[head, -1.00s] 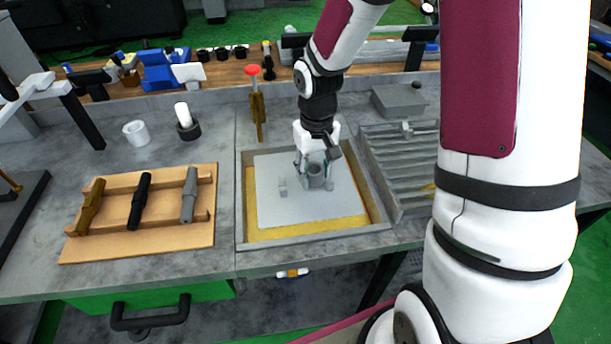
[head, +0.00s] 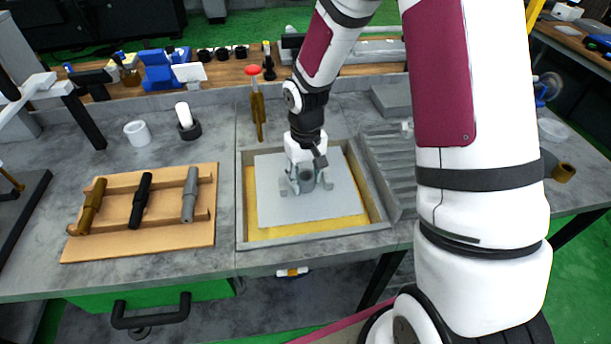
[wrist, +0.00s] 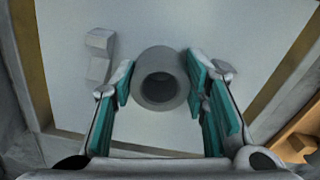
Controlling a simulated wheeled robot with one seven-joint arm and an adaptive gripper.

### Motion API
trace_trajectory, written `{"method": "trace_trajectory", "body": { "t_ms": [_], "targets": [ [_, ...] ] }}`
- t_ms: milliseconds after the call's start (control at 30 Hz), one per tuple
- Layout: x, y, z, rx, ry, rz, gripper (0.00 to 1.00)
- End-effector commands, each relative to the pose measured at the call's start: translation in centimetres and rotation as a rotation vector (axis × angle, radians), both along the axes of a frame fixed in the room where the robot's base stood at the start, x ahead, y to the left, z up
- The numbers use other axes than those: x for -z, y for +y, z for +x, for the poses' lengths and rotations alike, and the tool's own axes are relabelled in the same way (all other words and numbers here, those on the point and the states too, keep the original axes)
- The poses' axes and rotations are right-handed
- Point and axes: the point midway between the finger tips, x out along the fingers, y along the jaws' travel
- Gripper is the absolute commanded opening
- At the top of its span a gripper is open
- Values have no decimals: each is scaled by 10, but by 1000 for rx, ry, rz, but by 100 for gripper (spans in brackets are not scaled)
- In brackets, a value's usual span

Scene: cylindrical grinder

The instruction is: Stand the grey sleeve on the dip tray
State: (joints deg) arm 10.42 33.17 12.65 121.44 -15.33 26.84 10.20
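The grey sleeve (head: 308,180) stands upright on the pale plate inside the dip tray (head: 241,200), which has a grey rim and a yellow floor. In the wrist view the sleeve (wrist: 158,80) shows its round open top. My gripper (head: 307,184) is low over the plate, its fingers spread on both sides of the sleeve. In the wrist view its teal-padded fingers (wrist: 160,82) flank the sleeve; a gap shows on the right, and contact on the left is unclear. A small grey block (wrist: 99,54) lies on the plate left of the sleeve.
A wooden rack (head: 150,250) with several shafts lies left of the tray. A white ring (head: 137,133) and a white cylinder in a dark base (head: 187,120) stand behind it. A ribbed grey tray (head: 388,170) adjoins on the right. A red-topped tool (head: 256,105) stands behind.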

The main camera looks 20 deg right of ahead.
Motion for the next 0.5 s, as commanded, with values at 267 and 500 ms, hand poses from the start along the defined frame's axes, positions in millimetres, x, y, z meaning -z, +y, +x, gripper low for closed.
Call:
{"method": "trace_trajectory", "body": {
  "t_ms": [267, 500],
  "targets": [
    [0, 0, 0, 0, 0, 0, 49],
    [-15, -1, 1, 2, -4, -1, 49]
  ]
}}
